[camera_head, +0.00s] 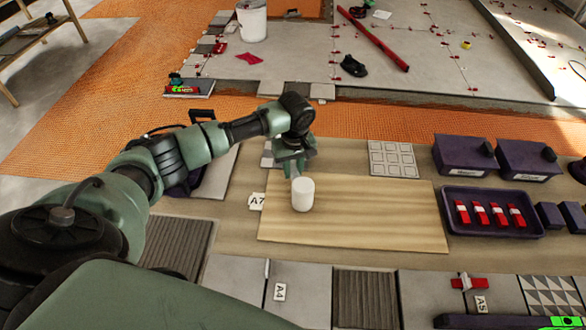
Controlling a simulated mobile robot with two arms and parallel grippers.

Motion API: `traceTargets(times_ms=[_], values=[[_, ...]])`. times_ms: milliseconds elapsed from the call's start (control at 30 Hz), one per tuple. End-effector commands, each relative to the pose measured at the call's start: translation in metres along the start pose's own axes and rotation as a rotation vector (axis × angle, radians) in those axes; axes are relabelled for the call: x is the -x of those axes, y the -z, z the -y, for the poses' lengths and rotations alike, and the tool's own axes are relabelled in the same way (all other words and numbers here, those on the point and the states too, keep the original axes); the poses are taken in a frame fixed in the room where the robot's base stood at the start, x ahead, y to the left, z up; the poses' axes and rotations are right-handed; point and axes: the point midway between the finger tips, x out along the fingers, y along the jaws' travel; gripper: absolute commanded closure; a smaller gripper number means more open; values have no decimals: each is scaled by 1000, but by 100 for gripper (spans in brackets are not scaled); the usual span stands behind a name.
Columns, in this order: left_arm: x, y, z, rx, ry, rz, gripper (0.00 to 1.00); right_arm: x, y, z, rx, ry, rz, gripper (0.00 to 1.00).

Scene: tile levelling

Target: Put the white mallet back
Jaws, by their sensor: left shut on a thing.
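The white mallet (302,194) shows as a short white cylinder over the pale wooden board (370,222). My left gripper (294,170) is just above and behind it, shut on the mallet. The rest of the mallet is hidden by the gripper, and I cannot tell whether the white head touches the board. My right gripper is not in view.
To the right are a dark tray (492,232) with several red-and-white pieces and purple bins (463,158). Grey and ribbed tiles line the front. The board's right half is clear.

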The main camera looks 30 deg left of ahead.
Motion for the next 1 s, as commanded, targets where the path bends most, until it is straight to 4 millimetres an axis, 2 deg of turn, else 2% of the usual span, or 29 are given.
traceTargets(times_ms=[133, 167, 200, 233, 533, 633, 767, 1000], values=[[-1, 0, -1, 0, -1, 1, 100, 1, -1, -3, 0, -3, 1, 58], [-2, 0, 0, 0, 0, 0, 70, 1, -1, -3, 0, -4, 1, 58], [-2, 0, 0, 0, 0, 0, 59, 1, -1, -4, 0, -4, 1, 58], [-2, 0, 0, 0, 0, 0, 57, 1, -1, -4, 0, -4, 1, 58], [-1, 0, 0, 0, 0, 0, 57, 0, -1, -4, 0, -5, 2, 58], [6, 0, 0, 0, -2, 0, 57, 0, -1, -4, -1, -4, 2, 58], [26, 0, -1, 0, -3, 0, 57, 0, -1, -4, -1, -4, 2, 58], [78, 1, -1, 1, -4, -1, 57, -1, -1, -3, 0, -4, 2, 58]])
